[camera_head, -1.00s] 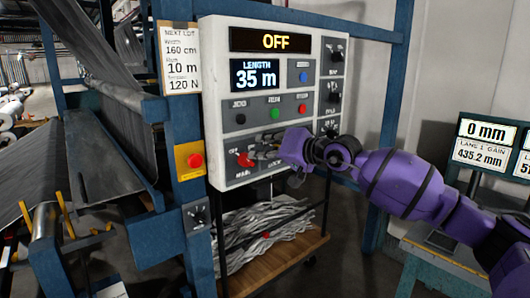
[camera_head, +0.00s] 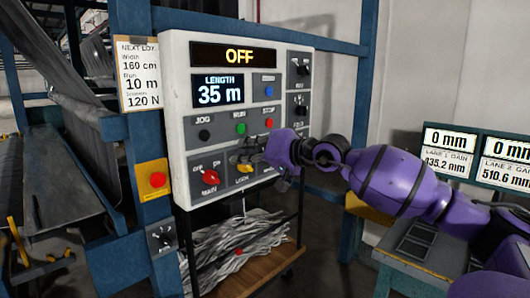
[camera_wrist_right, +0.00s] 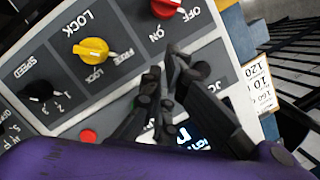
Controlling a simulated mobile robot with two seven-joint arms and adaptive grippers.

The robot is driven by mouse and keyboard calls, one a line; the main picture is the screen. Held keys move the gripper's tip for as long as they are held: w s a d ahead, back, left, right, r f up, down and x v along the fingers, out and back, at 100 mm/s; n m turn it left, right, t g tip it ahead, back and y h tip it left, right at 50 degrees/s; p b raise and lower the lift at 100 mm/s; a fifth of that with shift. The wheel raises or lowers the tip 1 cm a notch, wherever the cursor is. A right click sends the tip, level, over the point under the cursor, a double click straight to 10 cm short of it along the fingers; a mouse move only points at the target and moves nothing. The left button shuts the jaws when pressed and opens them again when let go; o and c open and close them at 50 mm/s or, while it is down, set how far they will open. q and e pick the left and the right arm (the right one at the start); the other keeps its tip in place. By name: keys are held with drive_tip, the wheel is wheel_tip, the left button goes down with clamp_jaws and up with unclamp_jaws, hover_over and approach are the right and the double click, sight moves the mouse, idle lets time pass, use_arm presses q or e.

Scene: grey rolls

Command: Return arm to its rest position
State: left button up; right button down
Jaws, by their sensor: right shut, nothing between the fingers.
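The white control panel (camera_head: 181,110) reads OFF on its top display (camera_head: 238,56) and 35 m on its length display (camera_head: 218,91). My right gripper (camera_head: 256,153) is in front of the panel's lower middle; its arm comes in from the right. The gripper is shut and holds nothing. The red main knob (camera_head: 209,175) and yellow lock knob (camera_head: 245,168) show beside and below the fingers. In the wrist view the closed fingers (camera_wrist_right: 176,64) are apart from the yellow knob (camera_wrist_right: 91,50). My left gripper is out of view.
A blue post with a red button (camera_head: 157,180) stands left of the panel. A cart (camera_head: 255,279) with grey scrap strips stands below. At right, monitors (camera_head: 449,150) stand behind a table (camera_head: 432,262). A blue post (camera_head: 365,90) rises behind my arm.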

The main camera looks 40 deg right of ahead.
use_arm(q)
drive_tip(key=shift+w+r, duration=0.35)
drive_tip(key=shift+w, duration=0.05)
use_arm(e)
drive_tip(key=v, duration=0.6)
drive_tip(key=shift+d, duration=0.2)
drive_tip(key=shift+s, duration=0.1)
